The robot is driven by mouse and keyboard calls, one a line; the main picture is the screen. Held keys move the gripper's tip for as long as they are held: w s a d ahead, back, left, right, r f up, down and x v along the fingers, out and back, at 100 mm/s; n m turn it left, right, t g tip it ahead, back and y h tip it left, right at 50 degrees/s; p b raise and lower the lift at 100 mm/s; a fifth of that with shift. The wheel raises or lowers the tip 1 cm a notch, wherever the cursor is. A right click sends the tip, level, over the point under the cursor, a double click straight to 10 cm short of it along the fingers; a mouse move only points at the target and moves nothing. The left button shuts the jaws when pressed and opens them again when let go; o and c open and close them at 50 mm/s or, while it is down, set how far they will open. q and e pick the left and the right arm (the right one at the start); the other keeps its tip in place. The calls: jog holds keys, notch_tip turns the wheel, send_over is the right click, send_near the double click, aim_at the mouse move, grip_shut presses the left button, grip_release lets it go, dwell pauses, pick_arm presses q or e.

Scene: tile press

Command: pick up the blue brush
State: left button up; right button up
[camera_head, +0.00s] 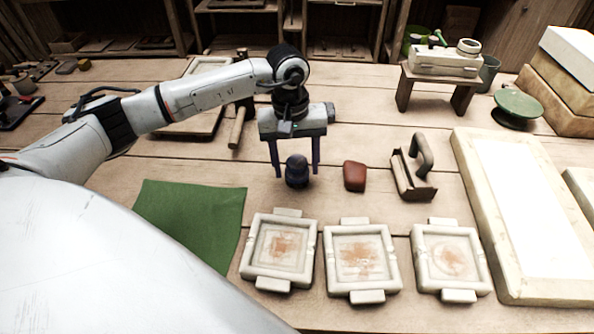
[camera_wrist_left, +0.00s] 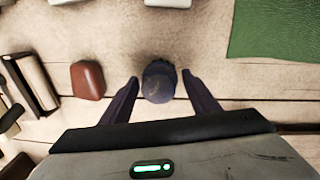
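The blue brush (camera_head: 297,171) is a small dark blue, rounded thing that stands on the wooden table. My left gripper (camera_head: 296,173) is above it and around it, pointing down, with one finger on each side. In the left wrist view the brush (camera_wrist_left: 159,81) shows between the two open fingertips (camera_wrist_left: 161,80). A gap shows on each side of the brush, so the fingers are apart from it. My right gripper is in neither view.
A red-brown block (camera_head: 355,176) and a handled tool (camera_head: 413,168) lie to the right. Several square moulds (camera_head: 249,257) stand in front. A green cloth (camera_head: 190,215) lies at the left. A wooden mallet (camera_head: 237,128) and a small bench (camera_head: 437,80) are behind.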

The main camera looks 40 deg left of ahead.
aim_at(296, 161)
pick_arm(q)
jog(key=c, duration=0.8)
jog(key=shift+o, duration=0.2)
jog(key=shift+r, duration=0.1)
notch_tip(296, 161, up, 10)
jog(key=shift+f, duration=0.1)
